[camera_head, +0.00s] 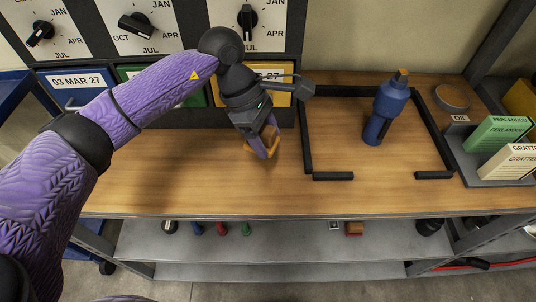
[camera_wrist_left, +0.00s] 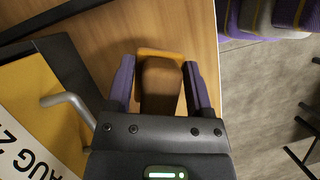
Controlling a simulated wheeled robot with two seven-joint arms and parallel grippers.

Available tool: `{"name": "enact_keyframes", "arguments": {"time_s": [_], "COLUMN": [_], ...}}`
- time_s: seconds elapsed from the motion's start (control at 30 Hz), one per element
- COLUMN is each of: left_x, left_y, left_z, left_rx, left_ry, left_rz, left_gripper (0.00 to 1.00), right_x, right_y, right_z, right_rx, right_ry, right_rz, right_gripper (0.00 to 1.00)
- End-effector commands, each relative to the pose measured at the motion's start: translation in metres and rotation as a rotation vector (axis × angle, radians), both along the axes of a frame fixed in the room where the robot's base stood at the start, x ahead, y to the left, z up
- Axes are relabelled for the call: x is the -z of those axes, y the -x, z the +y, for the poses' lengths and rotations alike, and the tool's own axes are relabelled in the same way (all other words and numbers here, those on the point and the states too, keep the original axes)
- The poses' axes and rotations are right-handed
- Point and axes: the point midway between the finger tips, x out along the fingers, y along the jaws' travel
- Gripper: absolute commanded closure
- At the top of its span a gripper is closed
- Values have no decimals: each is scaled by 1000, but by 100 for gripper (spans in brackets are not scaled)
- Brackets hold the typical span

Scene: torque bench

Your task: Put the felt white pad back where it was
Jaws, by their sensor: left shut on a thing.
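My left gripper (camera_head: 264,146) is shut on a brown block-like thing with an orange-yellow edge (camera_wrist_left: 160,82), held above the wooden bench top left of the black frame. In the left wrist view the brown thing sits between the two purple fingers (camera_wrist_left: 160,90). I cannot make out a white felt pad for sure; any white face on the held thing is hidden. A small whitish item (camera_head: 334,225) lies on the lower shelf, too small to identify. My right gripper is not in view.
A blue bottle-like thing (camera_head: 385,108) stands inside the black frame (camera_head: 306,140). A round disc (camera_head: 452,96) lies beside the OIL label. A rack with green and cream boxes (camera_head: 497,134) stands at right. Dial panels (camera_head: 136,24) line the back. The bench front is clear.

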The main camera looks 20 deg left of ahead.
Motion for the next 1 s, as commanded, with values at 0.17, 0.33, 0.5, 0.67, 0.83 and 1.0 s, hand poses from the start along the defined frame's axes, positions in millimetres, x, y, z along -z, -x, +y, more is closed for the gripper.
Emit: {"name": "enact_keyframes", "arguments": {"time_s": [0.17, 0.33, 0.5, 0.67, 0.83, 1.0], "left_x": [44, 80, 81, 84, 84, 83], "left_y": [1, 1, 0, 1, 1, 1], "left_z": [0, 0, 0, 0, 0, 0], "left_rx": [0, 2, 2, 2, 2, 2], "left_ry": [0, 0, -1, -1, 0, 0], "left_rz": [6, 7, 0, 1, 1, 1], "left_gripper": [89, 89, 89, 89, 6, 0], "right_x": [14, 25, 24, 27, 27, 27], "right_y": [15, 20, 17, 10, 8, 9], "right_z": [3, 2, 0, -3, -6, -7], "right_rx": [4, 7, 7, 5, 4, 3], "right_ry": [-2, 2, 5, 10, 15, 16], "right_rz": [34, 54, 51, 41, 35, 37], "right_gripper": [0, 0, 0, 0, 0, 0]}}
